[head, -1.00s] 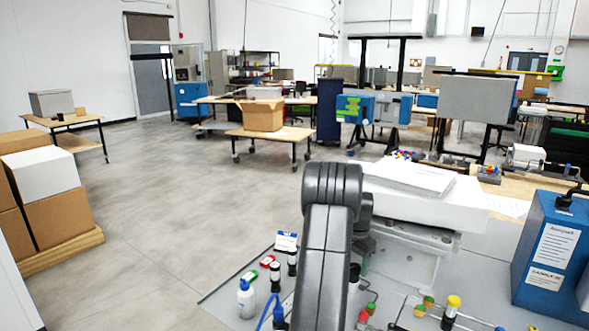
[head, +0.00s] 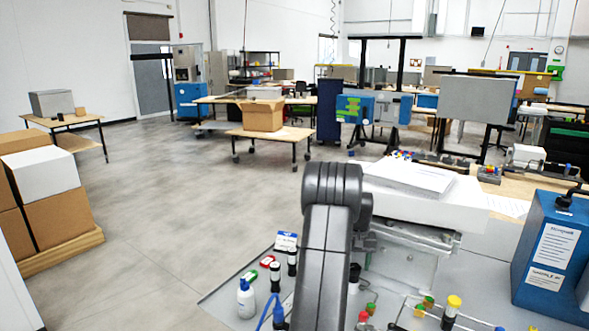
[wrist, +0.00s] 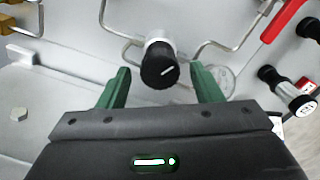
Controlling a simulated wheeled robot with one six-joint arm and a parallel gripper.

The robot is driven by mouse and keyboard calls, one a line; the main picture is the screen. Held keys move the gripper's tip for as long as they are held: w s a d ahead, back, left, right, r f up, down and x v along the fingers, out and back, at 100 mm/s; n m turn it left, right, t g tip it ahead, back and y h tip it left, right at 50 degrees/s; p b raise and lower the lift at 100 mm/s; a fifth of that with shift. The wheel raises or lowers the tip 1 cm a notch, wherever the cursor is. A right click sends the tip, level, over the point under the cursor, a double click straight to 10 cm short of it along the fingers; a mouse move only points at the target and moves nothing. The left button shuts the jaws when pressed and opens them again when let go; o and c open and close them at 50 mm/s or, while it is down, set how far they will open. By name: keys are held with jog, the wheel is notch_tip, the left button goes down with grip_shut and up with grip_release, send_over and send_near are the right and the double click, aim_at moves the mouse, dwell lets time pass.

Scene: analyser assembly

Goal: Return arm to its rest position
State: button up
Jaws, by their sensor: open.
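My gripper (wrist: 160,88) shows in the wrist view with its two green fingers spread apart. A black knob with a white mark (wrist: 160,66) stands beyond and between the fingertips, on a pale panel with bent metal tubing. I cannot tell from this view how far it is from the fingers, but nothing is clamped. In the head view my dark arm rises at the bottom centre and hides the gripper.
A white-topped unit with papers (head: 410,178) stands right of my arm. A blue container (head: 550,245) is at the far right. Stacked boxes (head: 55,205) stand at the left; the floor between is clear.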

jog(key=shift+n, duration=1.2)
jog(key=shift+r, duration=0.1)
